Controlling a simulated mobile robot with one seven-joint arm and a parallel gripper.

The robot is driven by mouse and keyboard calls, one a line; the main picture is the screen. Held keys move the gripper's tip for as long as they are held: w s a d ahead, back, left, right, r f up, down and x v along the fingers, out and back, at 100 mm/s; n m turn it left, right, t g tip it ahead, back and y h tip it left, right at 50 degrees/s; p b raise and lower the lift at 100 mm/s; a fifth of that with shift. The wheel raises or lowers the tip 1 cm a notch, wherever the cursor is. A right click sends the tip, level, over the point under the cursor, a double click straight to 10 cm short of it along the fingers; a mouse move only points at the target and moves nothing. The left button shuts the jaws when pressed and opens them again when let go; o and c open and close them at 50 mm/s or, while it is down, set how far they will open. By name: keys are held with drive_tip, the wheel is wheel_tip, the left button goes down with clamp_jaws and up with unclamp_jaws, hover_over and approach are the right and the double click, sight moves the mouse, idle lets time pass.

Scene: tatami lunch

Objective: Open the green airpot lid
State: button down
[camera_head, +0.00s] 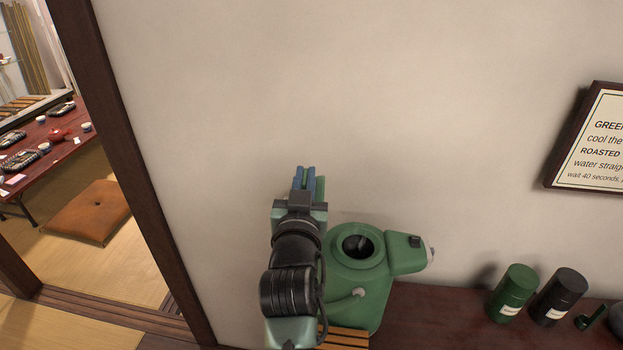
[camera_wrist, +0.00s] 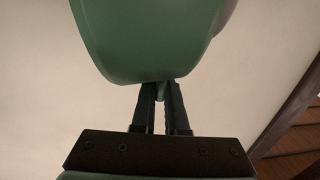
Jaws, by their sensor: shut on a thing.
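The green airpot (camera_head: 372,300) stands on the dark counter against the wall, its spout head (camera_head: 405,252) pointing right. Its round top opening is uncovered and dark inside. My gripper (camera_head: 304,177) is up at the left of the opening, higher than the pot's top in the picture. In the wrist view, my gripper (camera_wrist: 161,98) is shut on a small green tab at the edge of a broad, rounded green piece, which looks like the airpot lid (camera_wrist: 150,40). In the head view, my gripper and wrist hide most of the lid; only a thin green strip shows beside the fingers.
A slatted wooden stand (camera_head: 345,338) lies by the pot's base. A green canister (camera_head: 512,292) and a black canister (camera_head: 558,295) stand to the right on the counter (camera_head: 440,315). A framed sign (camera_head: 590,140) hangs on the wall. A dark post (camera_head: 135,150) and doorway are at left.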

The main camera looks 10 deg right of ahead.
drive_tip(key=shift+f, duration=0.1)
idle(0.3)
drive_tip(key=c, duration=1.2)
unclamp_jaws()
drive_tip(key=shift+s+a, duration=0.1)
drive_tip(key=shift+s+a+b, duration=0.35)
drive_tip(key=shift+s+a, duration=0.05)
drive_tip(key=shift+s, duration=1.7)
drive_tip(key=shift+s+a+b, duration=0.4)
drive_tip(key=shift+s, duration=1.7)
drive_tip(key=shift+s+a+b, duration=0.35)
drive_tip(key=shift+s+a, duration=0.05)
drive_tip(key=shift+s, duration=1.7)
drive_tip(key=shift+c, duration=0.4)
